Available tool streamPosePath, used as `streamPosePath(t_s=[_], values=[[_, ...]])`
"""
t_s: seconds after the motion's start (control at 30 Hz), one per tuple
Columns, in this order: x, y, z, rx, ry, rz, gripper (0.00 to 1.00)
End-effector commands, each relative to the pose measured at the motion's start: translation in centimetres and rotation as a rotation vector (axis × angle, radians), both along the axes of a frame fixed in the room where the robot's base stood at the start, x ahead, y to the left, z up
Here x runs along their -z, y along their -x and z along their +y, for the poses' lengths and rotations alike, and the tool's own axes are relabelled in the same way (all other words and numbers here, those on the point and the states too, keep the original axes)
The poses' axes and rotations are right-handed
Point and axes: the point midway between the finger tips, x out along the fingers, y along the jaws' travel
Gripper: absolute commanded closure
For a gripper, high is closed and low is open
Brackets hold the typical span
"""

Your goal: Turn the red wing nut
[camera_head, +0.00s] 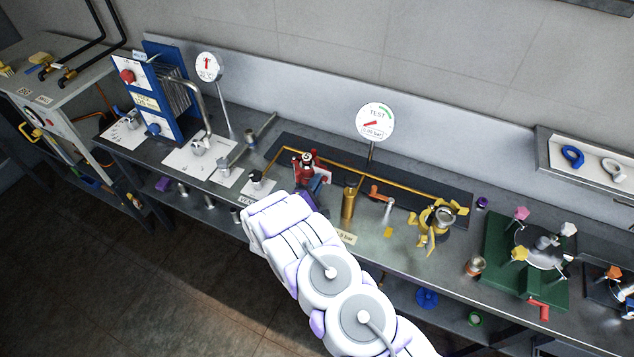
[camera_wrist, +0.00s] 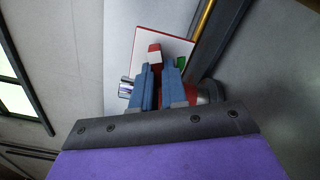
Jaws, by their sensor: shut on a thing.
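The red wing nut (camera_wrist: 154,55) shows at the fingertips of my gripper (camera_wrist: 159,68) in the wrist view, with one red wing rising just past them. The two blue fingers are close together and shut on it, hiding most of it. More red and a round metal part (camera_wrist: 203,96) show beside and behind the right finger. In the head view my gripper (camera_head: 317,184) reaches the red fitting (camera_head: 304,163) on the bench from the front. My own white arm hides the bench edge below it.
A brass pipe (camera_head: 375,174) runs behind the fitting to a yellow valve (camera_head: 437,218). A brass cylinder (camera_head: 349,201) and an orange-handled tap (camera_head: 381,196) stand close to the right. A round gauge (camera_head: 375,121) stands behind. A metal lever valve (camera_head: 256,179) is to the left.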

Motion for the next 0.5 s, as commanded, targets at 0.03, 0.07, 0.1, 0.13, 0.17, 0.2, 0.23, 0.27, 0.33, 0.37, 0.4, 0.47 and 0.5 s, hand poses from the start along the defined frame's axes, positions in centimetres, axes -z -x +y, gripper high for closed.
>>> streamPosePath(t_s=[0.03, 0.07, 0.1, 0.13, 0.17, 0.2, 0.23, 0.27, 0.33, 0.37, 0.4, 0.47, 0.5], values=[[0.09, 0.02, 0.45, -0.011, 0.041, 0.017, 1.00], [0.13, 0.03, 0.43, -0.011, 0.068, 0.027, 1.00], [0.17, 0.01, 0.40, -0.011, 0.104, 0.040, 1.00], [0.20, 0.03, 0.39, -0.011, 0.131, 0.050, 1.00], [0.23, 0.04, 0.37, -0.010, 0.158, 0.060, 1.00], [0.26, 0.04, 0.35, -0.010, 0.194, 0.073, 1.00], [0.29, 0.05, 0.33, -0.010, 0.220, 0.083, 1.00], [0.32, 0.06, 0.31, -0.010, 0.247, 0.093, 1.00], [0.37, 0.08, 0.25, -0.010, 0.310, 0.116, 1.00], [0.39, 0.08, 0.23, -0.010, 0.336, 0.126, 1.00], [0.43, 0.10, 0.20, -0.010, 0.372, 0.139, 1.00], [0.46, 0.11, 0.16, -0.009, 0.423, 0.157, 1.00], [0.49, 0.12, 0.13, -0.008, 0.457, 0.169, 1.00]])
